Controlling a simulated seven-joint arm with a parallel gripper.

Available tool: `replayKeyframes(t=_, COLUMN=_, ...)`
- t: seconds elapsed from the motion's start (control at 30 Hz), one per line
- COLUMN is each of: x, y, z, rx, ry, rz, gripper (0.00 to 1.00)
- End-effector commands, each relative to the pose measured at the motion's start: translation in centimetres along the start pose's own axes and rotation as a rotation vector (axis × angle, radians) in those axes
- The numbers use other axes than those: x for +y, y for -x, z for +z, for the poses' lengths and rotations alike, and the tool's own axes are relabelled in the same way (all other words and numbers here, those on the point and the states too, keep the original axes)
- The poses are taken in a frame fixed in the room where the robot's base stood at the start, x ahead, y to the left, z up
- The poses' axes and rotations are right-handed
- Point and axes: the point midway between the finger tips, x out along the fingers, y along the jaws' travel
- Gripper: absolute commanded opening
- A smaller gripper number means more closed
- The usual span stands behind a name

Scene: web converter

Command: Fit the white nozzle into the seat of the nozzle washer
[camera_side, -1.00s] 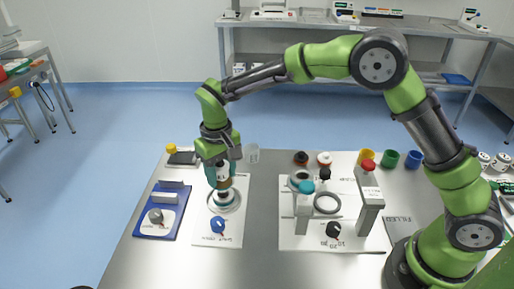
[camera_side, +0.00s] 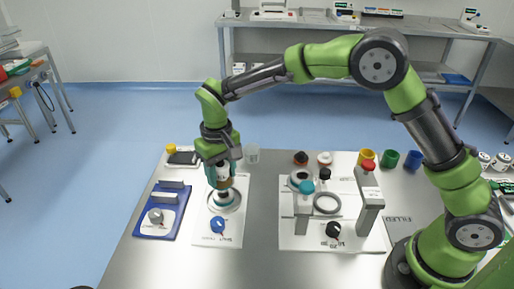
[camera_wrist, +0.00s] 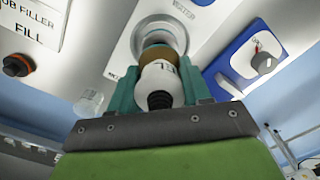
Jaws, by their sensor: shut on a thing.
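The white nozzle (camera_wrist: 162,78) is between my gripper's teal fingers. In the wrist view it shows a rounded white body with dark lettering, a black ribbed end towards me and a brown band beyond. My gripper (camera_side: 221,183) is shut on it and points down over the round metal seat (camera_side: 226,208) of the nozzle washer. The washer is a white panel (camera_side: 206,238) with a blue knob (camera_side: 218,225). In the wrist view the seat's ring (camera_wrist: 138,39) lies just beyond the nozzle's far end. The fingers partly hide the nozzle, and I cannot tell whether it touches the seat.
A blue panel with a grey knob (camera_side: 155,216) lies left of the washer. On the right is a white filler panel (camera_side: 292,238) with upright posts (camera_side: 369,213) and a ring (camera_side: 327,203). A clear cup (camera_side: 252,154) stands behind. Bare table lies between the panels.

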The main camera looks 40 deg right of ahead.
Motion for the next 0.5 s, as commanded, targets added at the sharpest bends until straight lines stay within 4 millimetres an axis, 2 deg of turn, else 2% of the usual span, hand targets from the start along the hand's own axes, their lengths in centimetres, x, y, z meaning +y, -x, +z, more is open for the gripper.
replayKeyframes(t=0.5, x=0.0, y=-0.83, z=0.0, rx=-0.001, ry=0.0, rz=0.0, gripper=0.02)
